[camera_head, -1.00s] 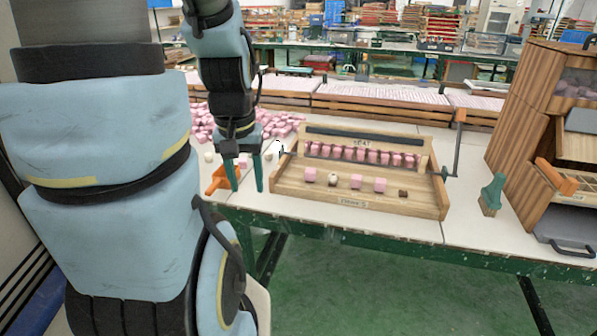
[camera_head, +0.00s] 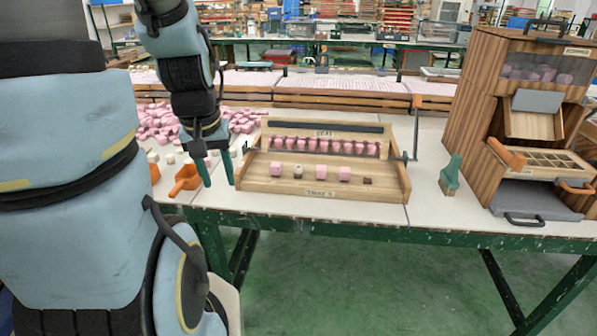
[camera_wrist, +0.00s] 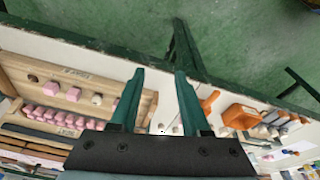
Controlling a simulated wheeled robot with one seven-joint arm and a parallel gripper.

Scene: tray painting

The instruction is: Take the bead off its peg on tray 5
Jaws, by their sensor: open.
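A wooden tray (camera_head: 372,193) lies on the white table; its small front label is too blurred to read surely. A front row on it holds pink cubes, such as the left one (camera_head: 276,169), one whitish bead (camera_head: 298,171) and a low dark brown piece (camera_head: 367,181) at the right end. Pegs under them are hidden. The whitish bead also shows in the wrist view (camera_wrist: 97,100). My gripper (camera_head: 219,184), with green fingers, is open and empty beside the tray's left end, apart from the beads. In the wrist view my gripper (camera_wrist: 159,72) has nothing between its fingers.
A row of pink cubes (camera_head: 330,147) stands at the tray's back. An orange scoop (camera_head: 186,180) and loose pink cubes (camera_head: 170,122) lie left. A green block (camera_head: 450,176) and a wooden cabinet (camera_head: 478,110) stand right. The table's front edge is close.

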